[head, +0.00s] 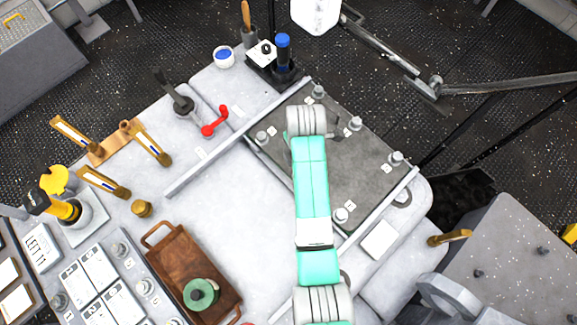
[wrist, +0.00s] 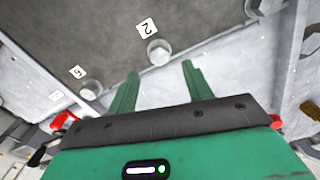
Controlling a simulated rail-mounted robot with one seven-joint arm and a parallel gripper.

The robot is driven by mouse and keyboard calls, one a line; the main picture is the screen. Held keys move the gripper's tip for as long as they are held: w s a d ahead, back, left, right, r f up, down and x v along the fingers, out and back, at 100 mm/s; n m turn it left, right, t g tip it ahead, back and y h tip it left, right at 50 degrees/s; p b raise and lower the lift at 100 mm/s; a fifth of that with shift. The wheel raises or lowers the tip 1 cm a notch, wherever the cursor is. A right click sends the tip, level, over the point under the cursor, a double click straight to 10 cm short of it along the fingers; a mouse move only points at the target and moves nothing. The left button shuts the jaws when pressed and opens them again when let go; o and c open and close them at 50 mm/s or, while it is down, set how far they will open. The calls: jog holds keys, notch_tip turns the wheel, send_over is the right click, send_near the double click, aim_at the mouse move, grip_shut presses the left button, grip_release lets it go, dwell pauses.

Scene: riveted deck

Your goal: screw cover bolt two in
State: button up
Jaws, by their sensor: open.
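The dark grey cover plate (head: 365,178) lies on the pale bench, with bolts around its edge. In the wrist view, cover bolt two (wrist: 158,52) is a grey hex-headed bolt beside a white tag marked 2 (wrist: 147,26). My gripper (wrist: 160,70) is open, with two green fingers pointing toward that bolt. The bolt's head shows just beyond the gap between the fingertips; nothing is held. How far the bolt is screwed in cannot be told. In the head view my arm hides most of the gripper and part of the plate.
Another tagged bolt (wrist: 91,89) is left of the fingers, and a further bolt (wrist: 258,8) is at upper right. Metal rails (head: 240,138) flank the plate. A red-handled lever (head: 215,122) stands to its left. A brown tray (head: 190,265) is at lower left.

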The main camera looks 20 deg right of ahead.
notch_tip(320, 180, down, 6)
jog(key=shift+c, duration=0.4)
jog(key=c, duration=0.9)
